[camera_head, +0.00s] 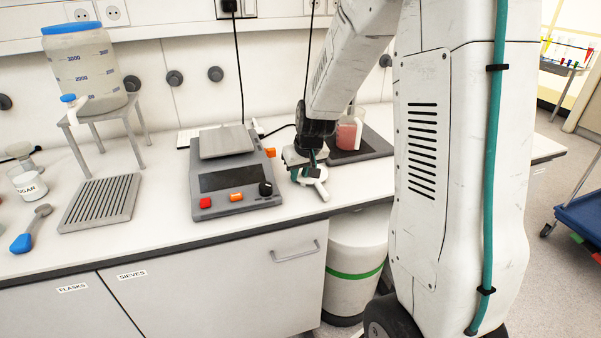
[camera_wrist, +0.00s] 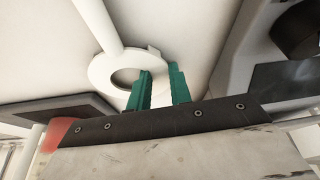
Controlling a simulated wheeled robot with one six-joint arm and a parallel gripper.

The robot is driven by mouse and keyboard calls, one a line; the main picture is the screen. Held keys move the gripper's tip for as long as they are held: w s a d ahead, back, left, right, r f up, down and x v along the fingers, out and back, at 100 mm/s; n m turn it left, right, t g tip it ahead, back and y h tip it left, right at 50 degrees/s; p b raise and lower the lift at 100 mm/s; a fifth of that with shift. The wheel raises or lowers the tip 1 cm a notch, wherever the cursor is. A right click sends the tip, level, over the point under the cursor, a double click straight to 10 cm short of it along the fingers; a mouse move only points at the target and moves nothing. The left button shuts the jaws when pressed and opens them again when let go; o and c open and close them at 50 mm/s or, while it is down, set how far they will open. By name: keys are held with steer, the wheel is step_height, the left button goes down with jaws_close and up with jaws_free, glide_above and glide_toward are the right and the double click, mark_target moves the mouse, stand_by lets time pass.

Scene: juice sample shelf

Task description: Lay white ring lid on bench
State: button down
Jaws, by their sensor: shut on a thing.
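The white ring lid (camera_wrist: 102,69) is a flat ring with a straight handle. In the wrist view the ring sits at the green fingertips of my gripper (camera_wrist: 160,85), with one finger in front of the ring's hole and its handle running up to the top edge. In the head view the lid (camera_head: 322,190) is over the white bench (camera_head: 290,222), right of the grey scale. My gripper (camera_head: 307,174) is shut on the lid there. I cannot tell whether the lid touches the bench.
The grey scale (camera_head: 232,181) with red and orange buttons stands close on the left. A beaker with pink liquid (camera_head: 347,134) stands on a dark mat (camera_head: 375,144) behind my gripper. A slotted grey tray (camera_head: 100,203) lies farther left. The bench's front edge is near.

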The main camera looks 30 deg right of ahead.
steer(key=c, duration=1.3)
jaws_free()
steer(key=shift+o, duration=0.2)
steer(key=d+v, duration=0.1)
steer(key=v, duration=1.1)
steer(key=s+a+r+g, duration=0.1)
steer(key=s+a, duration=0.3)
steer(key=s, duration=0.4)
steer(key=s+a+r+n+g, duration=0.1)
steer(key=s+a+r, duration=0.1)
steer(key=s+a, duration=0.3)
steer(key=s+a+r+n+g, duration=0.1)
steer(key=s+a, duration=0.4)
steer(key=s, duration=0.8)
steer(key=shift+s+r+y, duration=0.15)
steer(key=shift+r+y, duration=0.15)
steer(key=shift+r, duration=0.25)
steer(key=shift+a, duration=0.1)
